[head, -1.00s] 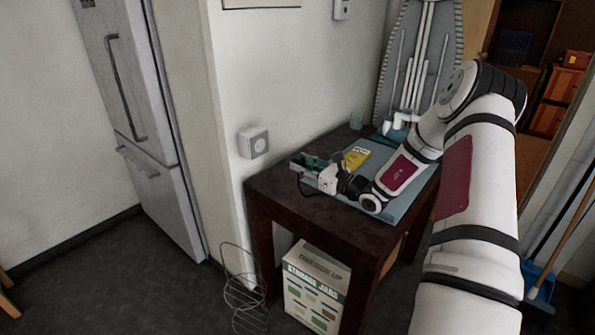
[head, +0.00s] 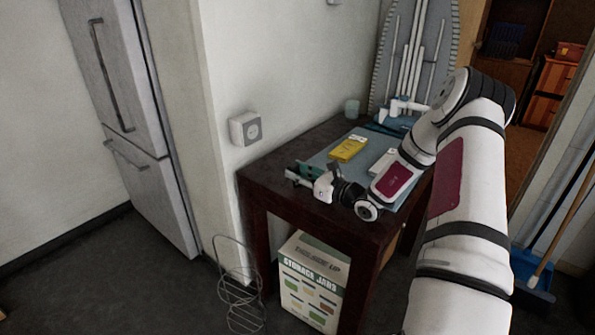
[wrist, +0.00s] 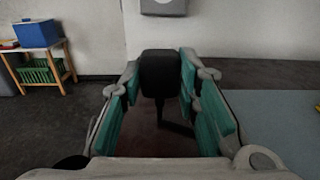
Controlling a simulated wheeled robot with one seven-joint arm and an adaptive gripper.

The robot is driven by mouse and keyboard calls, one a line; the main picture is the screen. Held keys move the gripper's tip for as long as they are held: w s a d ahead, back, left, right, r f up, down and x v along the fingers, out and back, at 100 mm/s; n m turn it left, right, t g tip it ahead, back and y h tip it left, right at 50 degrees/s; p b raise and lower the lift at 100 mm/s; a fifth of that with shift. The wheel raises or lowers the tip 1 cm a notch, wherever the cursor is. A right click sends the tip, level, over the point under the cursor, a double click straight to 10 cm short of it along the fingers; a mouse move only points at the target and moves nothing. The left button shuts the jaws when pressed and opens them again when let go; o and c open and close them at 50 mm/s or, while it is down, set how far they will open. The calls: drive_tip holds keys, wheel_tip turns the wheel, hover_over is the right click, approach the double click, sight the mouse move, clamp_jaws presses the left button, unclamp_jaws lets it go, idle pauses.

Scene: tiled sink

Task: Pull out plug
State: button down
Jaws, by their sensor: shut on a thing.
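The black plug (wrist: 160,75) stands between my fingertips in the wrist view, and my gripper (wrist: 160,88) with its teal pads is shut on it. In the head view my gripper (head: 300,174) is low over the left front part of the dark table, and the plug cannot be made out there. The grey wall socket (head: 245,128) is on the wall to the left of the table, with its round face bare. Its lower part also shows at the top of the wrist view (wrist: 163,7), beyond the plug and apart from it.
The dark table (head: 290,208) carries a blue-grey mat, a yellow box (head: 348,148), a white item (head: 382,163) and a cup (head: 352,109). A storage jars box (head: 312,283) is under it. A wire rack (head: 238,288) stands on the floor by the wall corner.

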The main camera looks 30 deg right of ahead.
drive_tip(key=shift+f, duration=0.2)
drive_tip(key=c, duration=1.1)
unclamp_jaws()
drive_tip(key=v, duration=1.2)
drive_tip(key=shift+r, duration=0.1)
